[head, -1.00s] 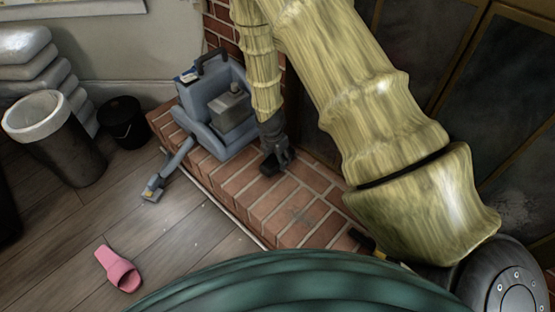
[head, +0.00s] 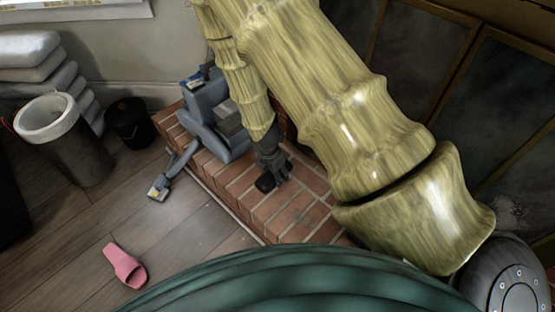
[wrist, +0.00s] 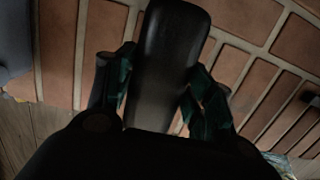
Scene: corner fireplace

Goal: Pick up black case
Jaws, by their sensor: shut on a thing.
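The black case (wrist: 168,62) is a smooth, dark, rounded oblong. In the wrist view it lies between the two fingers of my gripper (wrist: 160,98), which is shut on it, and its far end sticks out past the fingertips. In the head view the case (head: 265,183) shows small and dark at the end of my gripper (head: 275,174), over the brick hearth (head: 300,206). I cannot tell whether the case touches the bricks. Its near end is hidden by the gripper.
A blue-grey machine (head: 207,112) with a hose and nozzle (head: 160,187) stands on the hearth left of my gripper. A black bucket (head: 130,124), a grey bin (head: 70,150) with a white rim and a pink slipper (head: 125,265) are on the wooden floor. Floor between them is clear.

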